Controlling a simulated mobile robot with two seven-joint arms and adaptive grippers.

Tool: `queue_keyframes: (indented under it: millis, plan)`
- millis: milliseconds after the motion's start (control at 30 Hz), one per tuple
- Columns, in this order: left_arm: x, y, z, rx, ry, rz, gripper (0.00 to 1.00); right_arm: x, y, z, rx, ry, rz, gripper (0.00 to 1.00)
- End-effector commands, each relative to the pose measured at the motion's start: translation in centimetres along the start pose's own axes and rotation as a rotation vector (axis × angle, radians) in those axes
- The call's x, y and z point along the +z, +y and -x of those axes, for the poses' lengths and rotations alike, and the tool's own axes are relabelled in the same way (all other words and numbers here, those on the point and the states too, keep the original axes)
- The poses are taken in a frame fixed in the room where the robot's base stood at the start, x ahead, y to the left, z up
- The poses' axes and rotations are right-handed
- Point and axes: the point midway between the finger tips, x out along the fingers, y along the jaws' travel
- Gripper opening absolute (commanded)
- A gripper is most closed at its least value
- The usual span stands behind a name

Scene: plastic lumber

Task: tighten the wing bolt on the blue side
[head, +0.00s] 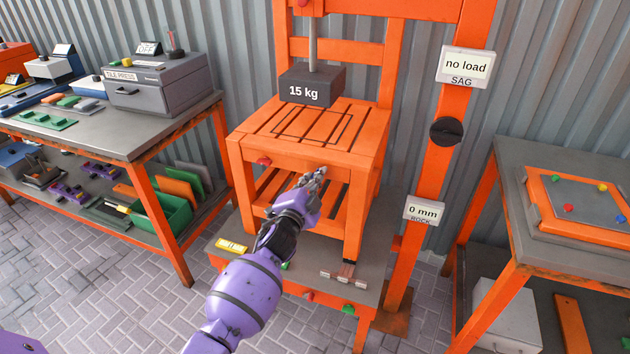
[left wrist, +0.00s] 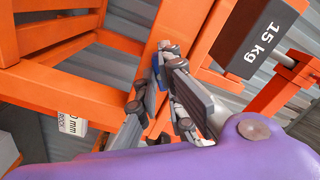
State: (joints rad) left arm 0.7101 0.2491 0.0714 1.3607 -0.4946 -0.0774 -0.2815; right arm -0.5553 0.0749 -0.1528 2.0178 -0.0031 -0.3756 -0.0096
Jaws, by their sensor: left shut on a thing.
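An orange slatted stool (head: 290,159) stands on a grey base under a dark 15 kg weight (head: 310,88). A red wing bolt (head: 263,161) shows at the stool's left front corner. My left gripper (head: 318,174) is at the stool's front, toward the right front leg. In the left wrist view its fingers (left wrist: 152,78) are shut on a small blue part (left wrist: 157,68), which looks like the blue-side wing bolt, against the orange frame. The fingers cover much of it, and it is hidden in the head view. My right gripper is out of view.
The orange post carries a "no load" sign (head: 467,66), a black knob (head: 445,131) and a "0 mm" sign (head: 424,211). A cluttered bench (head: 150,130) stands left, another table (head: 530,250) right. Brick floor shows at the lower left.

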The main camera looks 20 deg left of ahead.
Motion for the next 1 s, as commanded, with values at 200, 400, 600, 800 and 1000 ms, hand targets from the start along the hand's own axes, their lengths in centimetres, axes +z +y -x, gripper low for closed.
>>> queue_keyframes:
  millis: [200, 400, 600, 800, 1000]
  plan:
    - [0.16, 0.16, 0.05, 0.002, -0.002, -0.206, 0.00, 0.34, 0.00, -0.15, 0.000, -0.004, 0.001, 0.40]
    - [0.16, 0.16, 0.05, 0.002, -0.001, -0.365, 0.00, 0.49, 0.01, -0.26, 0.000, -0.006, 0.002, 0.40]
    - [0.17, 0.17, 0.05, 0.002, -0.002, -0.479, 0.00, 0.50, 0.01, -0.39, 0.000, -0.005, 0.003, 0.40]
    - [0.16, 0.17, 0.05, 0.003, -0.002, -0.544, 0.00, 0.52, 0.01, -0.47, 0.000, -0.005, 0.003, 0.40]
    - [0.16, 0.14, 0.04, 0.002, -0.002, -0.568, 0.00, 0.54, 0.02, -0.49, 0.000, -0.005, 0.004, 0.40]
